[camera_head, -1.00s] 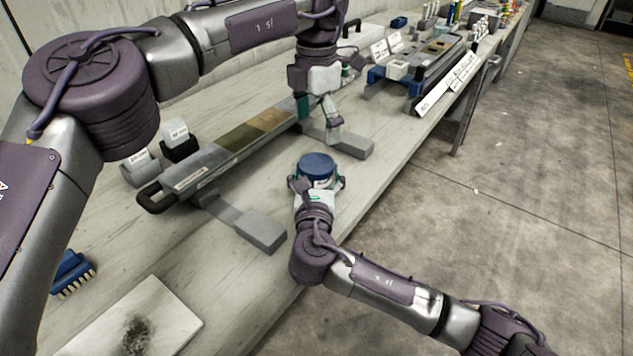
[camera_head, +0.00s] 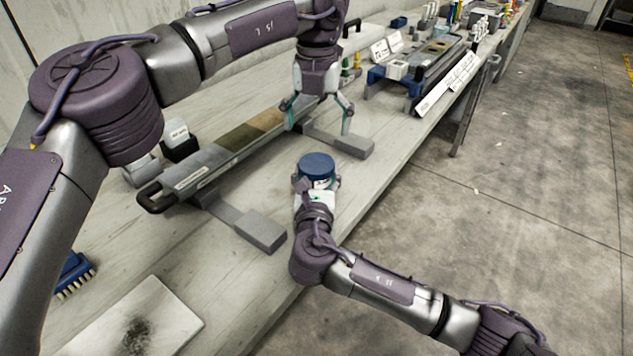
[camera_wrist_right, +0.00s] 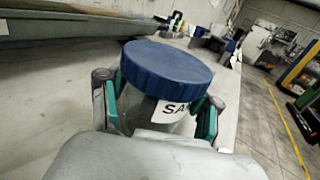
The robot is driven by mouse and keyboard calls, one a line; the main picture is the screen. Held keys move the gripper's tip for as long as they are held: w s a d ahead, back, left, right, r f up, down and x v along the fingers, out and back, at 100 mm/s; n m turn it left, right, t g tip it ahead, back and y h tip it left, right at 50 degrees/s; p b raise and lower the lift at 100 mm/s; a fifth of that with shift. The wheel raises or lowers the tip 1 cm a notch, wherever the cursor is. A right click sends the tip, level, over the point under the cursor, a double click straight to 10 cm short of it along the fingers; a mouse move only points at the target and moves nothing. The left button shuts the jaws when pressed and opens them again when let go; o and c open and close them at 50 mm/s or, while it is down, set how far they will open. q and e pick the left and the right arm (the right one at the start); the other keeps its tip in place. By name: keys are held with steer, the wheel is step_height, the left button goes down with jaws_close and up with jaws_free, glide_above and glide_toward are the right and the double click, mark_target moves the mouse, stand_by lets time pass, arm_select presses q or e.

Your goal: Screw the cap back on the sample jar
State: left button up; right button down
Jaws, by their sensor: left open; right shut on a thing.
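The sample jar (camera_wrist_right: 140,112) is held in my right gripper (camera_head: 317,182), near the bench's front edge. Its white label shows the letters "SA" in the right wrist view. The blue cap (camera_head: 316,164) sits on top of the jar; in the right wrist view the cap (camera_wrist_right: 167,68) looks slightly tilted against the jar, and I cannot tell how tight it is. My right gripper's fingers (camera_wrist_right: 160,112) close on the jar from both sides. My left gripper (camera_head: 318,114) is open and empty, pointing down behind the jar, over the core liner's far support.
A long core liner (camera_head: 215,165) lies on supports with grey feet (camera_head: 262,233) along the bench. Small labelled blocks (camera_head: 178,136), a blue brush (camera_head: 72,270) and a white tile (camera_head: 140,325) are at left. A second rack (camera_head: 430,75) stands farther back.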

mark_target(316, 163)
arm_select(q)
steer(key=n, duration=0.8)
steer(key=shift+f, duration=4.05)
